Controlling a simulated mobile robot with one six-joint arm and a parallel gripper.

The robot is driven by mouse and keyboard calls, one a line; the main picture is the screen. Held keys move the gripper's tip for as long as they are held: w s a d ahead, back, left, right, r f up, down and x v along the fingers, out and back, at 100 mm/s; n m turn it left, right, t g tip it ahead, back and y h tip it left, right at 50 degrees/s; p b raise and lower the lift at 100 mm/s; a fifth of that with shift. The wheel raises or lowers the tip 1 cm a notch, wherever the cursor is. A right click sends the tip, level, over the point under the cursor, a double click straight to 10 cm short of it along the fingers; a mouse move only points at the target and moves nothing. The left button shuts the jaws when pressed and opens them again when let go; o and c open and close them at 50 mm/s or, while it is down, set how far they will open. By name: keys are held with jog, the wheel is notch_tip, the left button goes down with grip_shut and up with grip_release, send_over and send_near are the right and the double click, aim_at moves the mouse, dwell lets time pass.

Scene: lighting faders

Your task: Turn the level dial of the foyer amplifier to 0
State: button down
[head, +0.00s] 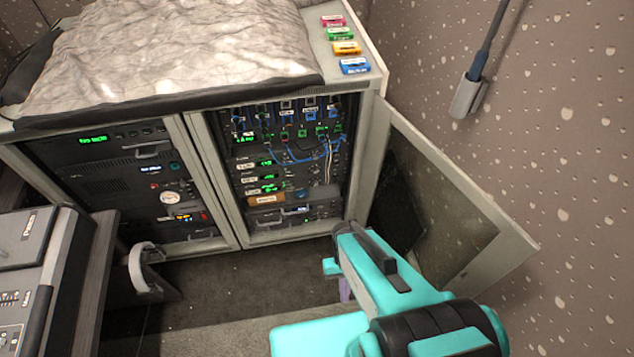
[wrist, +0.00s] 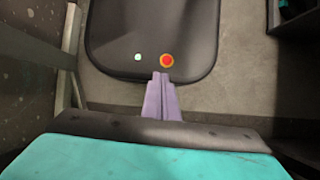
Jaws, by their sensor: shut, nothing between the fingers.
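The right-hand equipment rack (head: 243,218) is open in the head view. In its middle sit several stacked units with white labels and green readouts (head: 267,177). Small knobs show beside the readouts, but the labels are too small to read, so I cannot tell which is the foyer amplifier or how its dial is set. My gripper (head: 344,290) is low in front of the rack, apart from it and mostly hidden by my teal arm. In the wrist view my gripper's purple fingers (wrist: 162,78) are together and empty. No rack or dial shows there.
The open glazed door (head: 480,215) stands to the right of the rack, close to my arm. The left rack (head: 120,185) has more units. A console (head: 30,270) is at the left. Coloured labelled blocks (head: 345,48) and a grey cover (head: 165,50) lie on top.

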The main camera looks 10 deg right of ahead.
jog(key=r+p, duration=0.1)
jog(key=r, duration=0.1)
jog(key=d+r+p, duration=0.1)
jog(key=r+p, duration=0.1)
jog(key=shift+s+d, duration=0.1)
jog(key=shift+s, duration=0.05)
jog(key=c, duration=1.8)
grip_release()
jog(key=shift+o, duration=0.2)
jog(key=shift+d, duration=0.1)
